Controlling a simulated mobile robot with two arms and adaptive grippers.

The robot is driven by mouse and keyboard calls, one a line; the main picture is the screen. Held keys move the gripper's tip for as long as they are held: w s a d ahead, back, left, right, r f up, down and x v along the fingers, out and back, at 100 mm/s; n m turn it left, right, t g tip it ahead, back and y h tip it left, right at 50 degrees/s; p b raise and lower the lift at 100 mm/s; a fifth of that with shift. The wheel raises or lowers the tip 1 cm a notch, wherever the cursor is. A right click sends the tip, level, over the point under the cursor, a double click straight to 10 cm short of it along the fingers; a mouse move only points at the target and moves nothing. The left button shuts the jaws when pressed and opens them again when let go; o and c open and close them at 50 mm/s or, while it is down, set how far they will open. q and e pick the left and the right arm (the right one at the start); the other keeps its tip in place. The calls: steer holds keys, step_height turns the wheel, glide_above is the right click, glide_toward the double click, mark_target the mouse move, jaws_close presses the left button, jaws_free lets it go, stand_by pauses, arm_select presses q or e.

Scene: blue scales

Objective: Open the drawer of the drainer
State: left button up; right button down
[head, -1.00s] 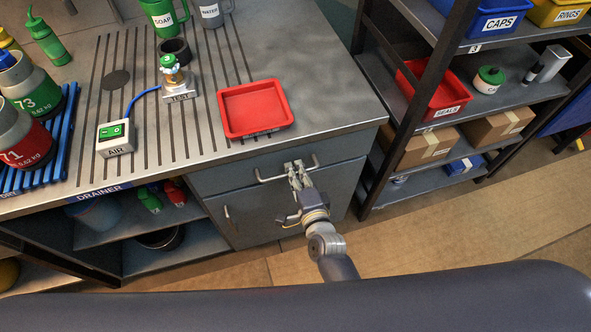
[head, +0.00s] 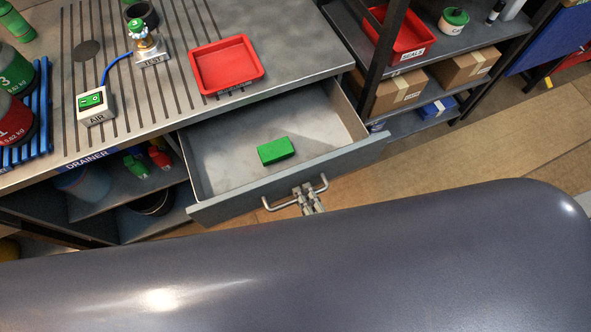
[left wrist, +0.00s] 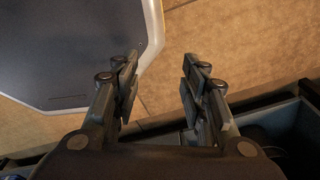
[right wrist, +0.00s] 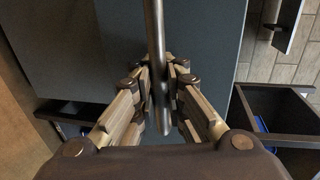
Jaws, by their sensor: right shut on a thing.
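The drawer (head: 235,205) of the drainer (head: 88,160) is pulled well out, and its inside shows in the head view. A green block (head: 276,151) lies on the drawer floor. My right gripper (head: 308,194) is shut on the drawer's bar handle (head: 283,206). In the right wrist view the handle bar (right wrist: 157,75) runs between the fingers of the right gripper (right wrist: 160,95). My left gripper (left wrist: 160,85) is open and empty in the left wrist view, above the floor. It does not show in the head view.
A red tray (head: 226,66) and a valve test stand (head: 148,48) sit on the drainer top. A shelf rack with a red bin (head: 400,38) and cardboard boxes (head: 462,68) stands to the right. My own arm or body covers the bottom of the head view.

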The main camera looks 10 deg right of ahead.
arm_select(q)
steer(key=shift+w+r, duration=0.2)
steer(key=shift+w, duration=0.25)
arm_select(e)
steer(key=v, duration=0.4)
steer(key=f+v, duration=0.1)
steer(key=v, duration=0.1)
steer(key=c, duration=1.7)
jaws_free()
arm_select(q)
steer(key=shift+s, duration=0.15)
arm_select(e)
steer(key=shift+o, duration=0.2)
